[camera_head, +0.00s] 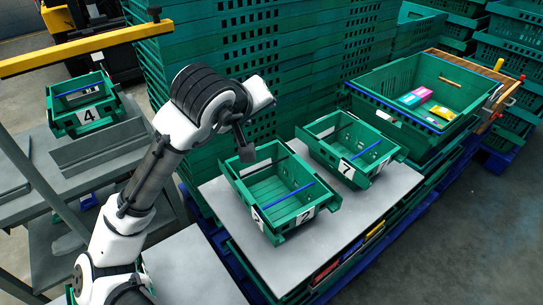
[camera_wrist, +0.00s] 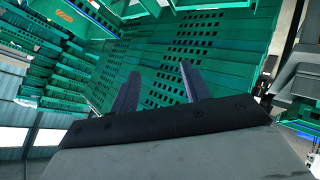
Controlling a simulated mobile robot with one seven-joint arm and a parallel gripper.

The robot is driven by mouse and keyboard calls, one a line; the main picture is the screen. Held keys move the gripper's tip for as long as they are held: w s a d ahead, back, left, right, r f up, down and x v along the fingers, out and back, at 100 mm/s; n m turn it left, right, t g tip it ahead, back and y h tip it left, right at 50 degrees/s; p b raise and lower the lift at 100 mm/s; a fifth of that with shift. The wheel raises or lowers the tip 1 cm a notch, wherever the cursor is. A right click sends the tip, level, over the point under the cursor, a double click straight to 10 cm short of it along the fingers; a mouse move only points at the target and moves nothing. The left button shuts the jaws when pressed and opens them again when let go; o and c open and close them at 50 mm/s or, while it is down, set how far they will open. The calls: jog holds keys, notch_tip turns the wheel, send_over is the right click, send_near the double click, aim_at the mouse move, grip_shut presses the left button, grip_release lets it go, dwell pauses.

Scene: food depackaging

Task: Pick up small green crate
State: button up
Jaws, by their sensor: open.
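Two small green crates stand side by side on a grey tabletop in the head view. The nearer small green crate (camera_head: 272,187) has a blue bar across it and a white number label on its front; it looks empty. The second small green crate (camera_head: 350,148) is to its right and a little behind, labelled 7. Another small green crate (camera_head: 84,107), labelled 4, stands on a grey stand at the far left. My gripper (camera_wrist: 158,85) shows two dark fingers apart with nothing between them in the wrist view. In the head view my arm's end is above the nearer crate's back left.
A large green crate (camera_head: 388,108) with pink, blue and yellow packages stands at the right. Tall stacks of green crates (camera_head: 180,80) rise behind the table. The grey tabletop (camera_head: 300,250) is bare in front. A yellow bar (camera_head: 85,48) crosses the upper left.

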aim_at(246, 194)
jog(key=s+a+f+g+y, duration=0.1)
jog(key=f+g, duration=0.1)
jog(key=f, duration=0.4)
jog(key=s+a+f+n+g+y+b, duration=0.1)
jog(key=f+g, duration=0.1)
jog(key=f, duration=0.4)
jog(key=s+a+f+n+g+y, duration=0.1)
jog(key=a+f+g+y, duration=0.1)
jog(key=f, duration=0.5)
jog(key=shift+s+f, duration=0.1)
jog(key=shift+s, duration=0.25)
jog(key=shift+d+x, duration=0.15)
jog(key=shift+x, duration=1.35)
jog(key=shift+d+x, duration=0.15)
jog(key=shift+x, duration=1.4)
jog(key=shift+s, duration=0.2)
grip_shut()
